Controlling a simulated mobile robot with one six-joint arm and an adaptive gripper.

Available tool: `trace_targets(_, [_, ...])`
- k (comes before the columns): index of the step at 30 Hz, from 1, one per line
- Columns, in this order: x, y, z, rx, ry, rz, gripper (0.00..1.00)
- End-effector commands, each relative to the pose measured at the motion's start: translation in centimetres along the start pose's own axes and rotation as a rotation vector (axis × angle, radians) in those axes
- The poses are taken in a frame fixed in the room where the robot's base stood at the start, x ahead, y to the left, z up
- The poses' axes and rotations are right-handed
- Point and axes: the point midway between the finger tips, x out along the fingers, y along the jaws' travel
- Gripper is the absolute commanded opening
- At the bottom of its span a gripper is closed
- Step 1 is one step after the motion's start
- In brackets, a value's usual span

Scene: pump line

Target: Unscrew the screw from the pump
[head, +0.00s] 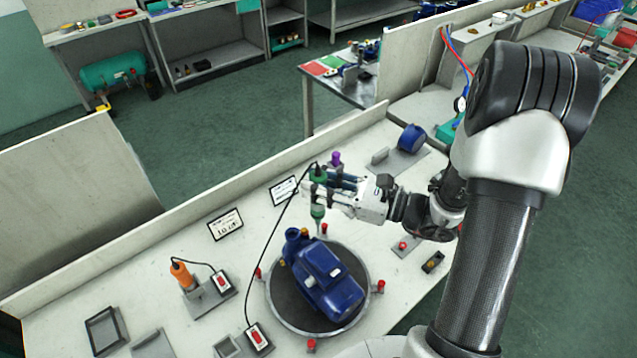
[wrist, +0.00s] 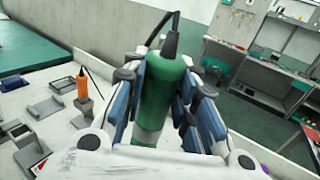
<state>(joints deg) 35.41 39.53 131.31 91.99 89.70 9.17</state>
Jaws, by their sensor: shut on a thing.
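My gripper (head: 338,187) is shut on a green electric screwdriver (head: 318,208), held upright with its cord at the top. The screwdriver (wrist: 160,95) also shows between the finger pads in the wrist view. Its lower end is above the back part of the blue pump (head: 328,278). The pump sits on a dark round turntable (head: 287,305) with red knobs at its rim. A brass-coloured spot, possibly the screw (head: 305,232), shows at the pump's back edge. I cannot tell whether the bit touches it.
An orange screwdriver (head: 181,275) stands in a holder left of the turntable, also in the wrist view (wrist: 82,86). A red switch box (head: 258,337) lies at the front. Empty trays (head: 104,330) lie at front left. A low wall (head: 190,217) runs along the bench's back.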

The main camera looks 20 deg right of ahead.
Motion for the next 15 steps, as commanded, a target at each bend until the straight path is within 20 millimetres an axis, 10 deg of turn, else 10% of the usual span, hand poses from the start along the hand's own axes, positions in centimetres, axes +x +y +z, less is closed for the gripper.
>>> trace_targets(15, [0.0,0.0,1.8,-0.001,-0.001,0.000,0.00])
